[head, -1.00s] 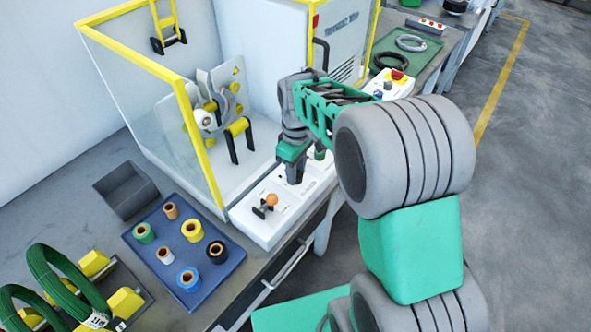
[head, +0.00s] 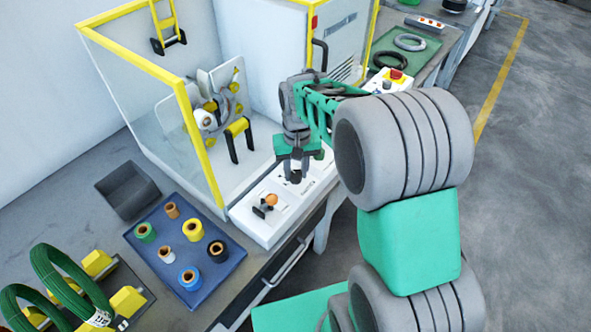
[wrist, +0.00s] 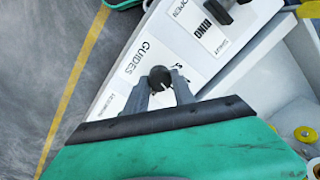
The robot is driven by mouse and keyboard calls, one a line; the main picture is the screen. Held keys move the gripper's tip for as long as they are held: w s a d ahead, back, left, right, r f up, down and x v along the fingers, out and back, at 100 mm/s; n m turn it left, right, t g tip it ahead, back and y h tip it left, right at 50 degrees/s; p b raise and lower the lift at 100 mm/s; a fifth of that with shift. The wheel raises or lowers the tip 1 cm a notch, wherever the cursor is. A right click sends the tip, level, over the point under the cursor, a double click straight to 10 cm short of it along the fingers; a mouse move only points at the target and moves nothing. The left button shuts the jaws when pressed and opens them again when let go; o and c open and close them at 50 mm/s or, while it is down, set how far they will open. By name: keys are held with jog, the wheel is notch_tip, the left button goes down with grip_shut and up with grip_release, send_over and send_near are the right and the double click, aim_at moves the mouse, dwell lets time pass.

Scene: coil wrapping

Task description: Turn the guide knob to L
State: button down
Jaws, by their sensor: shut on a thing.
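The guide knob (wrist: 160,76) is a dark round knob on the white control panel (wrist: 120,85), beside the printed word GUIDES. Its pointer direction cannot be made out. My gripper (wrist: 161,82) is shut on the knob, with one grey finger on each side of it. In the head view my gripper (head: 294,176) points down at the panel (head: 262,228) and hides the knob. Small print lies on both sides of the knob in the wrist view, too small to read surely.
A black switch (wrist: 226,12) beside a RING label is farther along the panel. An orange-tipped lever (head: 270,200) stands near the panel's front end. The yellow-framed wrapping enclosure (head: 190,130) is left of my gripper. A blue tray (head: 218,272) of rolls lies nearer.

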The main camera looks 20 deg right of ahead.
aim_at(297, 174)
jog(key=shift+m, duration=0.3)
jog(key=c, duration=1.1)
grip_release()
jog(key=shift+o, duration=0.2)
notch_tip(297, 174, up, 8)
jog(key=shift+d+f, duration=0.1)
